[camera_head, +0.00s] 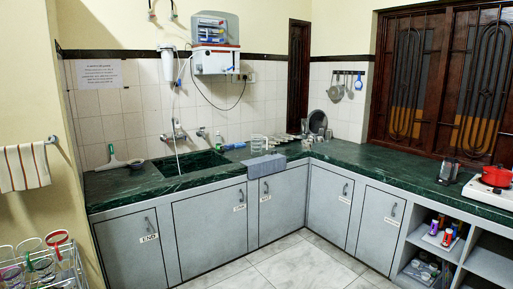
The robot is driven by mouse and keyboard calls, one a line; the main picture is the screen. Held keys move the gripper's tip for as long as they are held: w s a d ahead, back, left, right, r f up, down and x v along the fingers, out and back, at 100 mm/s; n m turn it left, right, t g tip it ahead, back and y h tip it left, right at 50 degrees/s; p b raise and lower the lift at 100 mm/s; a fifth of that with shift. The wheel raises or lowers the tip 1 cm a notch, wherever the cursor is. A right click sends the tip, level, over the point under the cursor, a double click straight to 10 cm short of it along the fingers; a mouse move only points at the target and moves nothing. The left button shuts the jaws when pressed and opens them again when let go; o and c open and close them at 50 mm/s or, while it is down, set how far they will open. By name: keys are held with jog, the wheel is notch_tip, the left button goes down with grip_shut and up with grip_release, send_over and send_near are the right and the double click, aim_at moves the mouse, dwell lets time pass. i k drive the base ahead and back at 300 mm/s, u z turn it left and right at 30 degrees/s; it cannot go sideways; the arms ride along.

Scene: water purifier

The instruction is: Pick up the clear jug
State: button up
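A clear, see-through vessel (257,143) that looks like the jug stands upright on the dark green counter (350,160), against the tiled back wall. It is just right of the sink (190,163) and behind a grey cloth-like thing (266,165) at the counter's front edge. It is small in the picture, so I cannot make out its handle or whether it holds water. My gripper is not in view.
A water purifier (215,60) hangs above the sink. Dishes and a round metal plate (318,122) stand in the corner. A red pot (496,176) sits on the stove at right. A rack of cups (45,268) is lower left. The tiled floor (300,268) is clear in the middle.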

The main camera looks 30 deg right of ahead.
aim_at(256, 140)
jog(key=z, duration=0.25)
jog(key=k, duration=0.9)
jog(key=z, duration=0.55)
jog(key=k, duration=0.5)
jog(key=z, duration=0.6)
jog(key=i, duration=3.45)
jog(key=u, duration=0.6)
jog(key=i, duration=0.65)
jog(key=u, duration=0.4)
